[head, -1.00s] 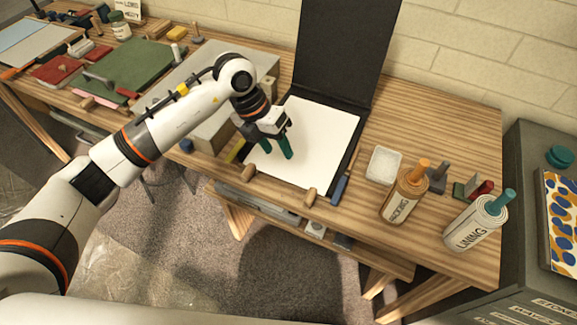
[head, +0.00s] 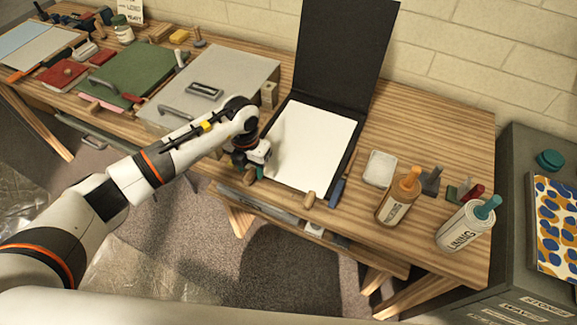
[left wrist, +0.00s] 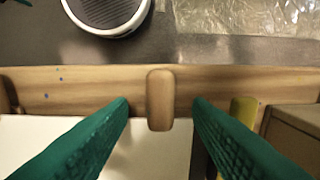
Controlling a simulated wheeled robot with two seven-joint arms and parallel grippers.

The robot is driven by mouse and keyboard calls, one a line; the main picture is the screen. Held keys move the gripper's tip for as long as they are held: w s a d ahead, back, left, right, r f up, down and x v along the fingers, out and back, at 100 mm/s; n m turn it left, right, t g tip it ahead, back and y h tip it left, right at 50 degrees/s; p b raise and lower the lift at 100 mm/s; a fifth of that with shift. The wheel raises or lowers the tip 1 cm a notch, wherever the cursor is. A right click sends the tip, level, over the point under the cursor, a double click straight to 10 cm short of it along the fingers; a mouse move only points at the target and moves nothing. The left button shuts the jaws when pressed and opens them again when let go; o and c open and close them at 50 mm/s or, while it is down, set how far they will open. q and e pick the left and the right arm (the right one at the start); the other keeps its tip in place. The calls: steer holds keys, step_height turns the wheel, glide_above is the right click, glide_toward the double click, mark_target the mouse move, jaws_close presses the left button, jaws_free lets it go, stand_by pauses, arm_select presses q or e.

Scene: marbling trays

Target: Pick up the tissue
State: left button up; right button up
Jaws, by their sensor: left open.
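A thin white sheet (head: 312,142), seemingly the tissue, lies flat in an open black folder (head: 341,45) on the wooden bench. My left gripper (head: 260,172) is at the sheet's near left corner. Its green fingers also show in the left wrist view (left wrist: 160,103), spread wide with nothing held. Between them a wooden peg (left wrist: 160,92) lies across the sheet's front edge and the bench rim. A strip of the white sheet (left wrist: 158,158) shows below it. My right gripper is out of view.
A second peg (head: 308,199) and a blue-handled tool (head: 337,192) lie at the front edge. A grey lidded tray (head: 245,72) and a green one (head: 143,70) are left.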

arm_select(q)
steer(key=shift+f, duration=0.9)
steer(key=shift+c, duration=0.4)
jaws_close()
steer(key=shift+w, duration=0.1)
